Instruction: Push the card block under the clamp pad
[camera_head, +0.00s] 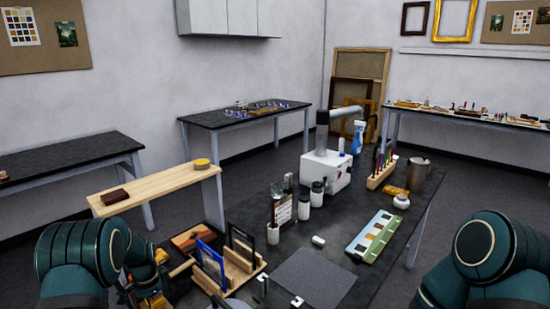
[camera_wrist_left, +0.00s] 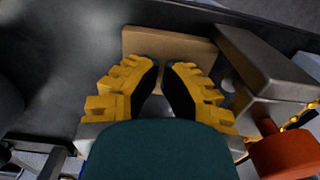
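In the left wrist view, a flat tan-brown block (camera_wrist_left: 170,44), apparently the card block, lies on the dark table just beyond my left fingertips. My left gripper (camera_wrist_left: 163,66) has its yellow fingers drawn together, with a narrow gap and nothing visible between them. I cannot tell whether the tips touch the block. A grey bar-like part (camera_wrist_left: 262,62), perhaps of the clamp, stands right beside the block. An orange-red part (camera_wrist_left: 285,153) is nearer at the right. The pad itself cannot be made out. In the head view my left gripper (camera_head: 150,296) is low at the left, partly hidden by its arm.
A wooden rack (camera_head: 238,267) with upright frames stands right of my left gripper. A pale wooden shelf (camera_head: 160,188) is behind it. A grey mat (camera_head: 306,277), a colour-swatch board (camera_head: 375,237) and a white machine (camera_head: 325,170) occupy the table farther right.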

